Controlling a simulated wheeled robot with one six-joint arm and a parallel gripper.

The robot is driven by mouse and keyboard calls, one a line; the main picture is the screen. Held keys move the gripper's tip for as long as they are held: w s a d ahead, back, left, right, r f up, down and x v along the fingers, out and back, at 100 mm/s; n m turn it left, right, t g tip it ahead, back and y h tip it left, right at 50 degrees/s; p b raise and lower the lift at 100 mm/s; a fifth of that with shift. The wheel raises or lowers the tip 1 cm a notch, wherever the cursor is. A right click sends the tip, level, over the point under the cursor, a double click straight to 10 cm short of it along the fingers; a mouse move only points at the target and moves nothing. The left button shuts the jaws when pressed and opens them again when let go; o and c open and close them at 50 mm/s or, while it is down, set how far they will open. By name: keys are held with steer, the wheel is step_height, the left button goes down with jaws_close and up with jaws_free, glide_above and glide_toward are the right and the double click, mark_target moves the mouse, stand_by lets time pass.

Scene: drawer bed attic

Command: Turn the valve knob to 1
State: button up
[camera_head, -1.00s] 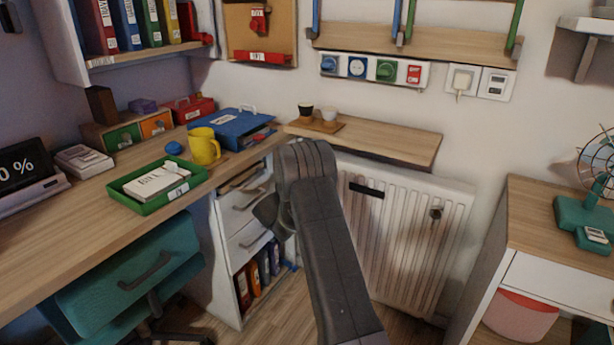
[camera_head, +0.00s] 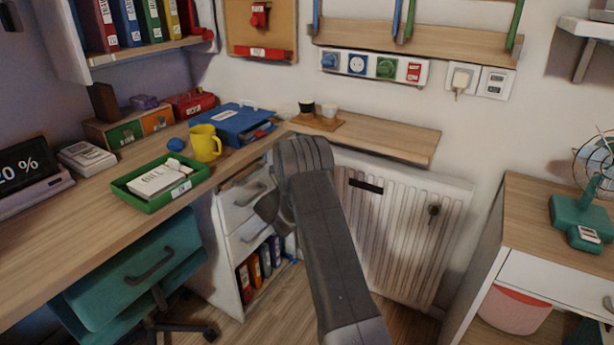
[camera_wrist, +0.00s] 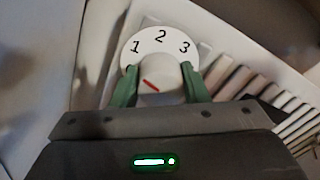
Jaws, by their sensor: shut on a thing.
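The valve knob (camera_wrist: 160,90) is white with a short red mark, in front of a white round dial (camera_wrist: 160,48) numbered 1, 2 and 3 in the wrist view. The red mark slants up to the left, roughly toward the 1 side; exact alignment is hard to tell. My gripper (camera_wrist: 160,82) has its green fingers on either side of the knob and is shut on it. In the head view, my arm hides the gripper and the valve knob.
A white radiator (camera_head: 400,225) stands behind my arm, under a wooden shelf (camera_head: 385,138). A desk (camera_head: 90,212) with drawers is at left, with a teal chair (camera_head: 135,262) before it. A wooden cabinet (camera_head: 545,215) stands at right.

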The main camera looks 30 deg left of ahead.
steer(key=shift+f, duration=0.15)
steer(key=o, duration=1)
steer(key=shift+c, duration=0.2)
steer(key=s+a+p, duration=0.1)
steer(key=s+p, duration=0.1)
steer(key=s, duration=1.1)
steer(key=shift+s+a, duration=0.2)
steer(key=shift+s, duration=0.2)
steer(key=w, duration=0.4)
steer(key=w+d+b, duration=0.1)
steer(key=w, duration=0.4)
steer(key=w+b, duration=0.1)
steer(key=w, duration=0.4)
steer(key=shift+d, duration=0.25)
steer(key=shift+s, duration=0.1)
